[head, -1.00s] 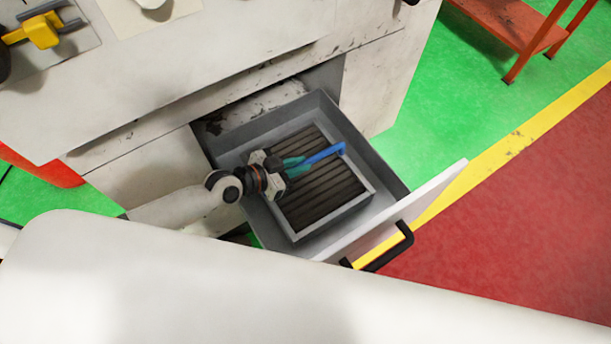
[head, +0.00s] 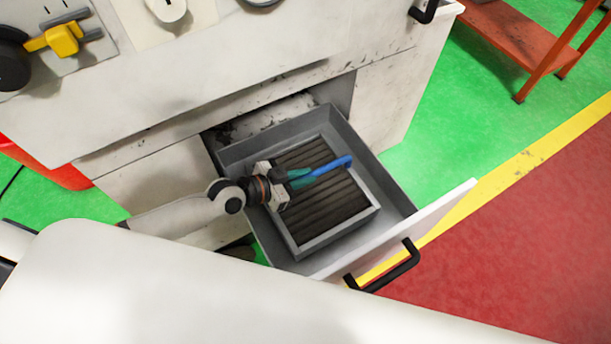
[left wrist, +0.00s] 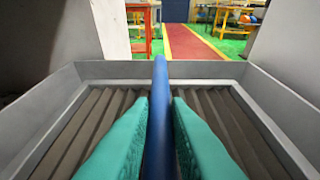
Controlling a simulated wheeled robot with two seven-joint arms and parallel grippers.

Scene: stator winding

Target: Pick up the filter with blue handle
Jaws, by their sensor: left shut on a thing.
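The filter (head: 335,210) is a square grey frame with dark ribbed slats and a blue handle (head: 340,163) across it. It sits inside the open drawer (head: 391,191). My left gripper (head: 301,178) reaches in from the left, its green fingers shut on the blue handle. In the left wrist view, the blue handle (left wrist: 159,110) stands between the two green fingertips (left wrist: 159,104), with the ribbed slats on both sides. My right gripper is not in view.
The drawer front has a black pull (head: 385,268) at the right. The white machine (head: 260,40) stands above the drawer. A red rack (head: 510,38) stands at the upper right. Green floor (head: 440,150) and a yellow line lie to the right.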

